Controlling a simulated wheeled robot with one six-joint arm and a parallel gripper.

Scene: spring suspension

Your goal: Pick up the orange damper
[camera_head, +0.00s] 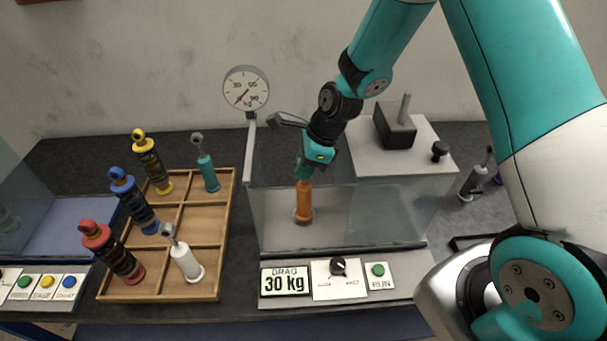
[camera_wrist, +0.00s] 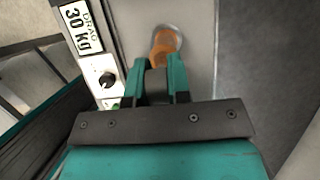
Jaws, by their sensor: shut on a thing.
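The orange damper (camera_head: 303,203) stands upright inside the clear-walled test stand, its lower end at a round grey seat. My gripper (camera_head: 304,176) reaches down from above and is shut on the damper's upper end. In the wrist view the gripper (camera_wrist: 162,78) closes around a dark grey top piece, with the orange body (camera_wrist: 166,42) showing beyond the fingers. I cannot tell whether the damper's foot is touching the seat.
A clear panel (camera_head: 350,215) stands in front of the damper. A control panel (camera_head: 340,279) reads 30 kg. A wooden tray (camera_head: 228,218) at left holds several coil-overs and dampers.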

